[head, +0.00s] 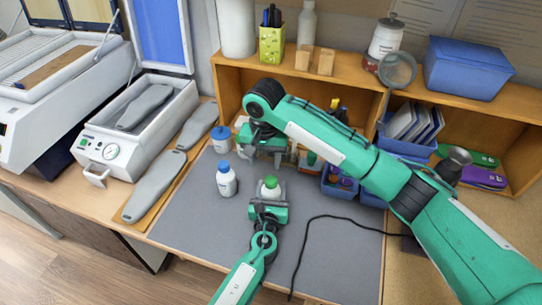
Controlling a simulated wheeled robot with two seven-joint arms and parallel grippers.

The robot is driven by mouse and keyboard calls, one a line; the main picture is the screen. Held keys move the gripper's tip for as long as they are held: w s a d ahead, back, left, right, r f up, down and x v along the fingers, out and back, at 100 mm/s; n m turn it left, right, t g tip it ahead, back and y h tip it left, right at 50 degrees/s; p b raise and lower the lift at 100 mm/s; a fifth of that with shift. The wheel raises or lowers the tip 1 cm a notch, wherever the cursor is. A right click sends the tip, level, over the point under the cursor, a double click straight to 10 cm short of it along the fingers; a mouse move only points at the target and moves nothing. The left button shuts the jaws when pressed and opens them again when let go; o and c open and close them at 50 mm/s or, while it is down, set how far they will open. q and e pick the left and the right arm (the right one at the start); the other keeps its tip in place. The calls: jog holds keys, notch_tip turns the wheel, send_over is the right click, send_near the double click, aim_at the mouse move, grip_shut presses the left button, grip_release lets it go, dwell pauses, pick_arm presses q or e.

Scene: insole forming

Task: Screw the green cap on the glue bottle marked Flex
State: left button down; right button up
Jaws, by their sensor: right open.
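A white bottle with a green cap (270,182) on its top stands on the grey mat, at the centre. My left gripper (269,192) reaches it from the front, with its fingers on both sides of the bottle and seemingly closed on it. Any label on this bottle is hidden or too small to read. My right gripper (263,146) is open and points down behind the bottle, apart from the green cap. I see nothing held in it. Whether the cap sits fully tight I cannot tell.
A blue-capped bottle (227,182) stands just left, and a blue-capped jar (221,139) behind it. Blue bins (339,183) stand at the shelf's front. A black cable (309,235) crosses the grey mat (345,255). Grey insoles (155,186) lie on the left.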

aim_at(271, 179)
jog(key=n, duration=0.6)
jog(key=shift+r+n, duration=0.2)
jog(key=shift+n, duration=0.2)
jog(key=n, duration=0.5)
jog(key=shift+r, duration=0.1)
jog(key=n, duration=0.3)
jog(key=shift+d, duration=0.15)
jog(key=n, duration=0.6)
jog(key=shift+d+r+n, duration=0.15)
jog(key=shift+d+n, duration=0.1)
jog(key=shift+n, duration=0.15)
jog(key=n, duration=0.3)
jog(key=shift+d, duration=0.15)
jog(key=n, duration=0.4)
jog(key=shift+s+d+n, duration=0.1)
jog(key=shift+d+n, duration=0.15)
jog(key=shift+n, duration=0.15)
jog(key=shift+f, duration=4)
jog(key=shift+c, duration=0.4)
